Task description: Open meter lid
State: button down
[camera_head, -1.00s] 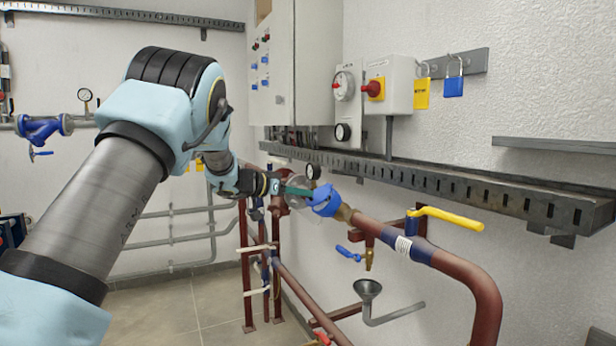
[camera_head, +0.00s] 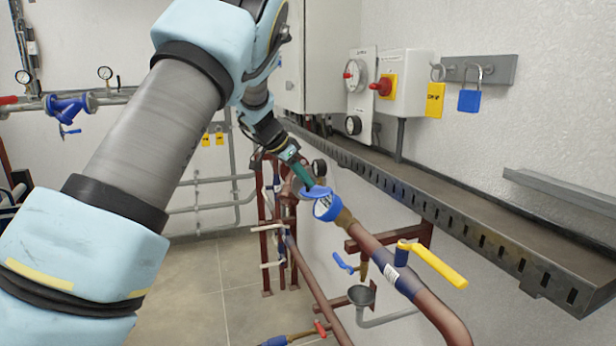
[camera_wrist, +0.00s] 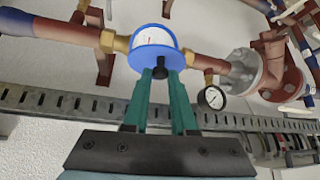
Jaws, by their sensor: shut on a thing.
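The blue water meter (camera_head: 326,208) sits on the brown pipe, with its white dial showing. Its blue lid (camera_head: 315,192) is tilted up from the dial on the side toward my gripper (camera_head: 306,184). In the wrist view, the meter (camera_wrist: 153,41) shows its white dial with a red mark inside a blue rim. My gripper (camera_wrist: 161,76), with green fingers, is shut on the lid at the lower edge of the meter. The fingertips partly hide the lid's edge, and the hinge cannot be made out.
A yellow-handled valve (camera_head: 432,264) is on the pipe to the right. A slotted metal tray (camera_head: 440,205) runs along the wall behind the meter. A round gauge (camera_wrist: 212,97) is near my fingers. A funnel (camera_head: 361,296) is below.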

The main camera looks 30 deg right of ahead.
aim_at(314, 191)
jog(key=shift+s+d+r+t+y, duration=0.1)
jog(key=shift+d+r+y, duration=0.4)
jog(key=shift+y, duration=0.35)
jog(key=shift+d+r+t+y, duration=0.1)
jog(key=shift+d+r+y, duration=0.4)
jog(key=shift+y, duration=0.3)
jog(key=shift+s+d+r+t+y, duration=0.1)
jog(key=shift+d+r+y, duration=0.4)
jog(key=shift+y, duration=0.35)
jog(key=shift+r, duration=0.1)
jog(key=c, duration=0.7)
grip_release()
jog(key=shift+r, duration=0.1)
jog(key=b+v, duration=0.2)
jog(key=v, duration=0.8)
jog(key=shift+r+b, duration=0.3)
jog(key=shift+b, duration=0.05)
